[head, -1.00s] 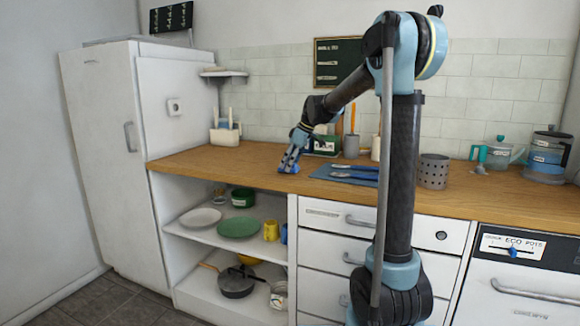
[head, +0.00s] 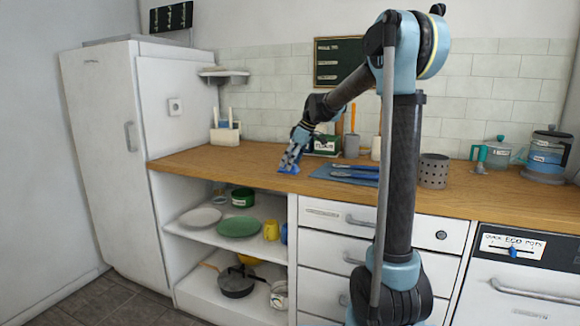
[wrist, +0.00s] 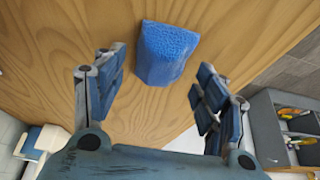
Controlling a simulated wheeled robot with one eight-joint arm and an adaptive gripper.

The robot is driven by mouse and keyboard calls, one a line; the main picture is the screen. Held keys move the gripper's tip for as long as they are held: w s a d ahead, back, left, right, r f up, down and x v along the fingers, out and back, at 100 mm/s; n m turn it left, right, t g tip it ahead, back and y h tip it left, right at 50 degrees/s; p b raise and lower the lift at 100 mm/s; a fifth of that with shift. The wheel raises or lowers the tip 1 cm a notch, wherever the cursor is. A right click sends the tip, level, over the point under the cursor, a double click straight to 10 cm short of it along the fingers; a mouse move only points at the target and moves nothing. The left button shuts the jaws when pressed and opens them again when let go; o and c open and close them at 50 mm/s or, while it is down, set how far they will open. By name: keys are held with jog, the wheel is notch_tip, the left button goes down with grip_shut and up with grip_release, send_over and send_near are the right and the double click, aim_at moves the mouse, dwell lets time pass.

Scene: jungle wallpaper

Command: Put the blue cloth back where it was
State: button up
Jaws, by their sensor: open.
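The blue cloth (wrist: 165,52) lies on the wooden counter as a small, thick, textured blue block or fold. In the wrist view it is beyond my open fingertips, between their lines and apart from both. In the head view the blue cloth (head: 288,168) shows as a small blue patch at the counter's front edge, partly hidden by my gripper (head: 290,160). My gripper (wrist: 158,82) is open and empty, pointing down close above the counter.
A blue mat (head: 322,173) with blue-handled utensils lies right of my gripper. A flour box (head: 326,145) and grey cup (head: 351,146) stand behind. Open shelves with a green plate (head: 239,227) are below.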

jog(key=v, duration=1)
jog(key=shift+r, duration=0.4)
jog(key=shift+s+d, duration=0.1)
